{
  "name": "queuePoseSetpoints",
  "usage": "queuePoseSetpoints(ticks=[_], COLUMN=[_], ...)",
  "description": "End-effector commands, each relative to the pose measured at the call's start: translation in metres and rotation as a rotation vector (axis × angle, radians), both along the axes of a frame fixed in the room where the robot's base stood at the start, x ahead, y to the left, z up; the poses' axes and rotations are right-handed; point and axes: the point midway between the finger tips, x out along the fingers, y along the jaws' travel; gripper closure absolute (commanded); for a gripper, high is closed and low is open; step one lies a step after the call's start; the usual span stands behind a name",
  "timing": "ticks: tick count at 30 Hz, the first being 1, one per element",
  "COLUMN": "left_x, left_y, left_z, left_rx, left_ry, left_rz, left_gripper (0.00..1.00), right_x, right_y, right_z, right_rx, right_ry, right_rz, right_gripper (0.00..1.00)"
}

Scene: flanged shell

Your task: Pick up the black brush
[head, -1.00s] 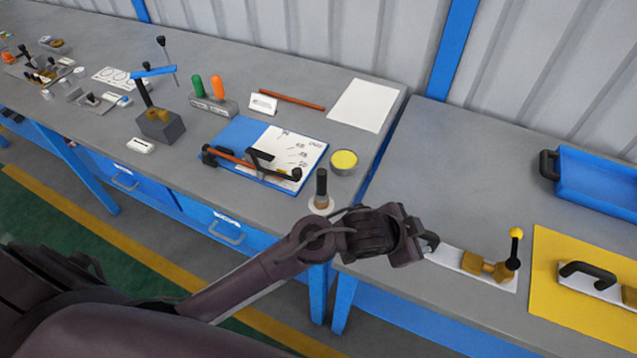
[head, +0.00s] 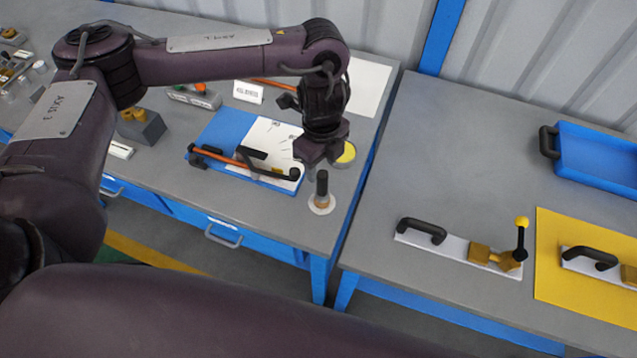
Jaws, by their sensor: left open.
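The black brush (head: 322,188) stands upright with its dark handle up, on a small white round base near the front right corner of the left workbench. My left gripper (head: 316,168) points down just above the top of the handle, with its jaws open. The fingertips are small and partly hidden by the gripper body, so I cannot tell whether they touch the handle. My right gripper is not in view.
A yellow-topped round tin (head: 346,154) stands close behind the brush. A blue clipboard (head: 213,133) with a red-handled tool lies to the left. A gap separates this bench from the right bench (head: 440,150), which holds a white plate (head: 452,246) with a black handle.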

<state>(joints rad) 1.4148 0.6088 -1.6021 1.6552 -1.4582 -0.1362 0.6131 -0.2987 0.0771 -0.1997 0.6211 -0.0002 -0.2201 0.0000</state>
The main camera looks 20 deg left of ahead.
Motion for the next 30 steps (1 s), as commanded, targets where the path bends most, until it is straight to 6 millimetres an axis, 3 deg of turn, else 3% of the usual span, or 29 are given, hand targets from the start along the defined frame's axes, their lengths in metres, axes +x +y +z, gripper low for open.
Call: queuePoseSetpoints(ticks=[11,19,30], left_x=[-0.003,-0.006,-0.005], left_y=[0.000,-0.002,-0.002], left_z=[-0.034,-0.070,-0.076], left_rx=[0.003,0.003,0.004], left_ry=[0.005,0.004,0.001], left_rz=[0.002,0.001,0.000], left_gripper=[0.53,0.53,0.55], right_x=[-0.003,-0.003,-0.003], right_y=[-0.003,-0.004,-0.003], right_z=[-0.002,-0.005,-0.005], right_rx=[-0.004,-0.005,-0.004], right_ry=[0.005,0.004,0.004], right_rz=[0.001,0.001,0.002], right_gripper=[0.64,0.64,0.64])
